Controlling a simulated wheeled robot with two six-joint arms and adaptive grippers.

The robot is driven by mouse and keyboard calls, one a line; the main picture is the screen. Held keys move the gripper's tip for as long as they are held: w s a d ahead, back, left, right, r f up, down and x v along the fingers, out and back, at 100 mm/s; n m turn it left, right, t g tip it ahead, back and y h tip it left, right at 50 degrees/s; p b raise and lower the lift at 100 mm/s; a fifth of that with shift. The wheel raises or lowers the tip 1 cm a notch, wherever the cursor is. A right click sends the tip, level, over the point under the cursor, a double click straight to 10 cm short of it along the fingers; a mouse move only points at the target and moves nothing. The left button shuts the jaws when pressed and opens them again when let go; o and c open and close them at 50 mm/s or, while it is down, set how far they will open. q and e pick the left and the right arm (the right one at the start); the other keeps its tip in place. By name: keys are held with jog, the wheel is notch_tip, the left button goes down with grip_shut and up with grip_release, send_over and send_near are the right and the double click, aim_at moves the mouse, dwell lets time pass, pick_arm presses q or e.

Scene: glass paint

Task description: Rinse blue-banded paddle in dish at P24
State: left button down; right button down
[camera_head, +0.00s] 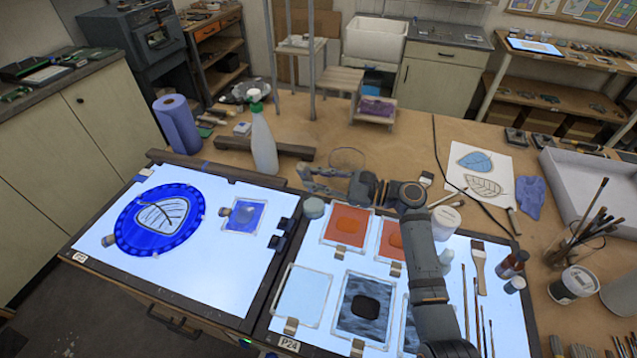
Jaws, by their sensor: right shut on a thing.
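My right gripper (308,179) is over the back edge of the right light table, its arm coming in from the lower right. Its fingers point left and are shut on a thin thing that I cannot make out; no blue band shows. The P24 label (289,344) is on the front edge of the right light table. A small grey round pot (314,208) stands at that table's back left corner, just below the fingertips in the picture. A thin round outline (346,150), perhaps a clear dish, shows behind the gripper. My left gripper is not in view.
Glass panes, orange (347,227) and grey marbled (362,305), lie on the right light table. A brush (478,268) and thin tools lie at its right. A blue round plate (160,220) lies on the left light table. A spray bottle (263,145) stands behind.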

jog(key=shift+f, duration=0.3)
notch_tip(320, 180, down, 7)
jog(key=w+b, duration=0.1)
jog(key=b, duration=0.6)
jog(key=shift+w+d+f, duration=0.2)
jog(key=shift+w+d, duration=0.05)
jog(key=shift+d, duration=0.05)
jog(key=shift+a, duration=0.1)
jog(key=shift+w+a, duration=0.1)
jog(key=shift+a, duration=0.1)
jog(key=shift+d, duration=0.1)
